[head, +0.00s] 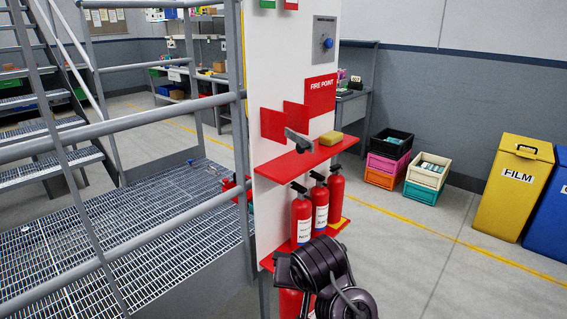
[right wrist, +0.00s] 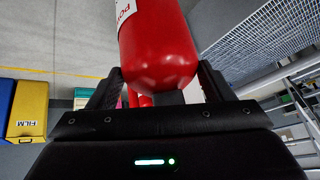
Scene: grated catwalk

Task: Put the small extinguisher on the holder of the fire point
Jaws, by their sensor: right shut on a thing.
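The fire point is a white panel (head: 283,60) with a red "FIRE POINT" sign (head: 320,95) and red shelves. Several red extinguishers are there: three (head: 301,215) stand upright on the lower red shelf (head: 270,262). My right arm's dark wrist is in front of that shelf's right part. In the right wrist view my right gripper (right wrist: 160,78) is shut on a red extinguisher (right wrist: 160,45) with a white label, its fingers on either side. Another red body (head: 290,303) shows below the shelf beside my wrist; I cannot tell whether it is the held one. My left gripper is not in view.
A yellow block (head: 331,138) and a grey item (head: 298,140) are at the upper red shelf (head: 285,160). A grey railing (head: 120,122) and grated platform (head: 110,235) lie left. Crates (head: 385,162) and a yellow FILM bin (head: 512,185) stand right. The floor between is clear.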

